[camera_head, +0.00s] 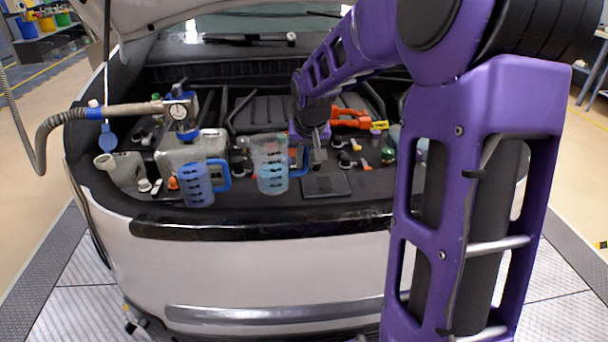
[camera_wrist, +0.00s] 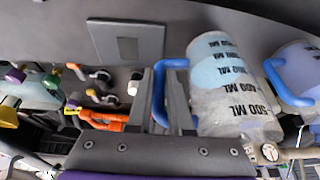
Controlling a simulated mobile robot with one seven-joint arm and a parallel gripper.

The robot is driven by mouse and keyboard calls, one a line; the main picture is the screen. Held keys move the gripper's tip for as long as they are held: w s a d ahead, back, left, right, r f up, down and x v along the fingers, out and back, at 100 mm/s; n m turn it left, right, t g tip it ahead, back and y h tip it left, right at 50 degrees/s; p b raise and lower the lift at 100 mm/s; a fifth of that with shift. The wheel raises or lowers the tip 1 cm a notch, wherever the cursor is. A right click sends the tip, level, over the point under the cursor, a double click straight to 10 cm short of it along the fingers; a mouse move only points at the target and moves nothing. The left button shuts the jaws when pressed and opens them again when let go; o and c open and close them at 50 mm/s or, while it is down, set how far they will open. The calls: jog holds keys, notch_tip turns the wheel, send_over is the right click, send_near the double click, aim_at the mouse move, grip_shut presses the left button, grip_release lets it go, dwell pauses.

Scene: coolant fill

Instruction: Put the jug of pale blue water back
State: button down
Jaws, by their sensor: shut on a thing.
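The jug of pale blue water (camera_head: 271,178) is a clear measuring jug with dark markings and a blue handle. It stands upright over the front of the engine bay. My gripper (camera_head: 318,150) is at its right side, shut on the handle. In the wrist view the jug (camera_wrist: 222,95) appears upside down, with its blue handle (camera_wrist: 160,92) between my two fingers (camera_wrist: 171,95). I cannot tell whether its base touches the deck. A second jug (camera_head: 197,187) with darker blue liquid stands to its left; it also shows in the wrist view (camera_wrist: 297,74).
A dark square pad (camera_head: 325,185) lies just right of the jug. A grey tank with a gauge (camera_head: 179,112) and hose stands at the back left. An orange connector (camera_head: 349,118) and several small coloured caps lie behind and to the right.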

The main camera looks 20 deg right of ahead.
aim_at(305, 171)
jog(key=shift+f+b, duration=0.3)
jog(key=shift+f, duration=1.45)
jog(key=shift+f, duration=0.2)
jog(key=c, duration=0.8)
grip_release()
jog(key=shift+c, duration=0.2)
jog(key=shift+r, duration=0.15)
jog(key=shift+r, duration=0.25)
jog(key=p+v, duration=0.2)
jog(key=v, duration=0.9)
jog(key=shift+s+r+p, duration=0.15)
jog(key=shift+r+p, duration=0.15)
jog(key=shift+p, duration=0.05)
